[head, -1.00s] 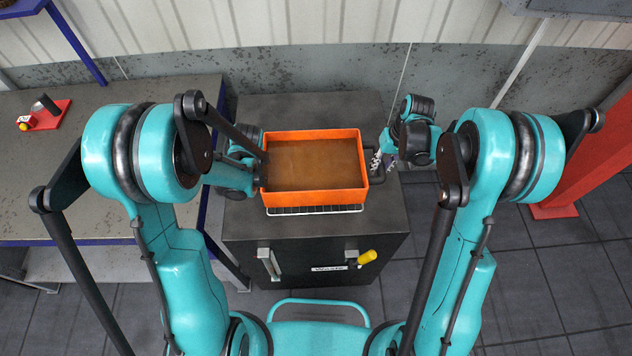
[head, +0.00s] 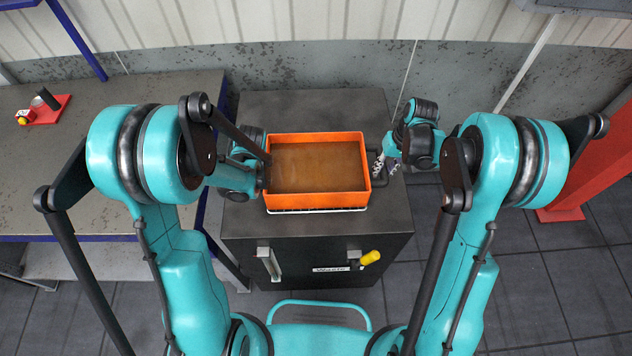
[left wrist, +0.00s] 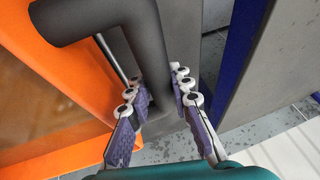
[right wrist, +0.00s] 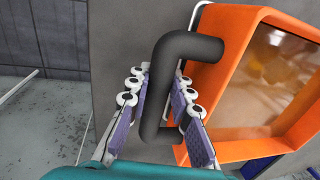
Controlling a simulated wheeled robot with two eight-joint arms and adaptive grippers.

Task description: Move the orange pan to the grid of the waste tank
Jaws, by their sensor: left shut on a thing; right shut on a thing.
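The orange pan (head: 318,201) holds a brown liquid and sits level at the grid (head: 340,209) on top of the dark waste tank (head: 385,215). Only a thin white front edge and corner of the grid show; the pan hides the rest. I cannot tell whether the pan rests on it or hovers just above. My left gripper (left wrist: 160,95) is shut on the pan's left dark handle (left wrist: 105,20). My right gripper (right wrist: 160,88) is shut on the right dark handle (right wrist: 190,46). In the head view my left fingers are largely hidden by my arm.
A grey table (head: 100,180) with a red block-like fixture (head: 48,110) stands at the left. A red post (head: 590,165) stands at the right. The tank's front has a yellow-handled valve (head: 370,257) and a label. A wall runs behind.

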